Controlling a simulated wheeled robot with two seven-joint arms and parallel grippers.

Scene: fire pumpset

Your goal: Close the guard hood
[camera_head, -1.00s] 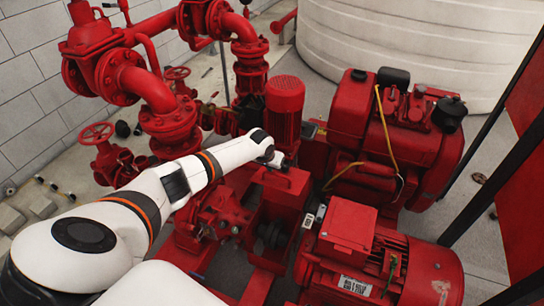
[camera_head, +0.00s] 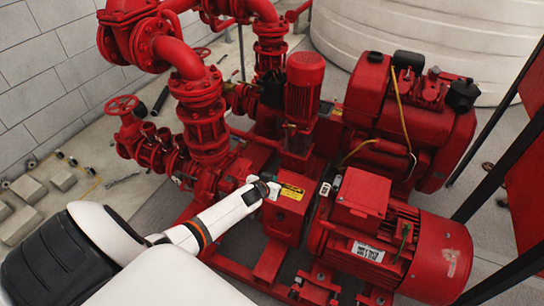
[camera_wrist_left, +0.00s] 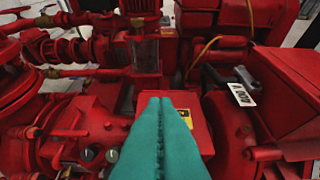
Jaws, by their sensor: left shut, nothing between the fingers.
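The guard hood (camera_head: 285,218) is a red box cover with a yellow label, between the pump and the motor in the head view. It sits down over the gap where the coupling is, and the coupling is hidden. My left gripper (camera_head: 270,190) is at the hood's upper left edge, its fingers hardly visible there. In the left wrist view the teal fingers (camera_wrist_left: 160,99) are shut and empty, over the red hood (camera_wrist_left: 201,128), whose label is partly hidden behind them. I cannot tell whether they touch it. My right gripper is out of view.
The red motor (camera_head: 390,245) stands right of the hood. A small vertical pump (camera_head: 305,85) rises behind it, and a red engine (camera_head: 415,120) stands at back right. Red pipes and valves (camera_head: 200,110) crowd the left. Dark posts cross the right side.

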